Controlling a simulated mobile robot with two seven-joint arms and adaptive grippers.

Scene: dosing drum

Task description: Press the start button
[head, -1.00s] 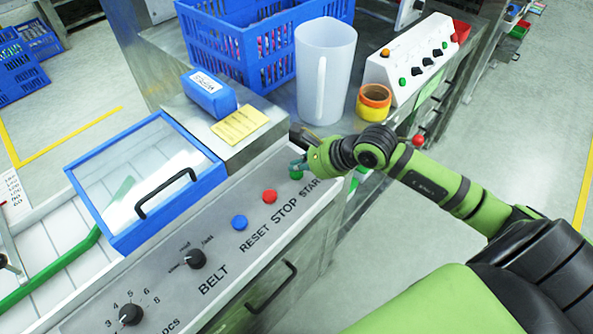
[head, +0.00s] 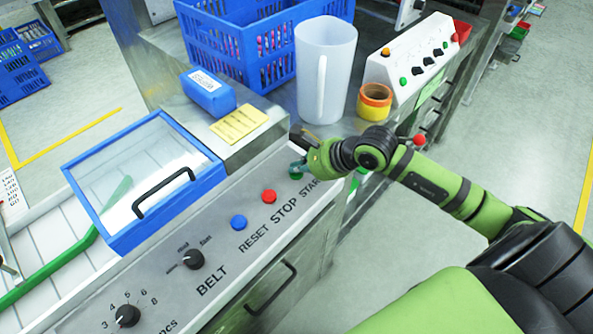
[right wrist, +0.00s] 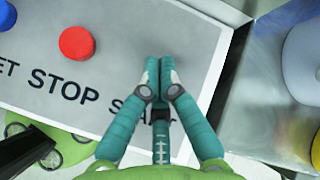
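The green start button (head: 296,175) is at the right end of the panel's button row, above the word START. My right gripper (head: 298,165) is at this button, with its fingertips over part of it. In the right wrist view the two teal fingers (right wrist: 159,66) are together, with nothing seen between them. They hide the button there, and part of the word START. Whether the tips touch the button I cannot tell. My left gripper is not in view.
The red stop button (head: 269,196) and blue reset button (head: 239,222) sit beside it on the sloped control panel (head: 222,255). A white jug (head: 325,75), an orange-and-yellow tape roll (head: 374,101) and a blue crate (head: 240,45) stand behind. A blue-framed lid (head: 140,180) is at left.

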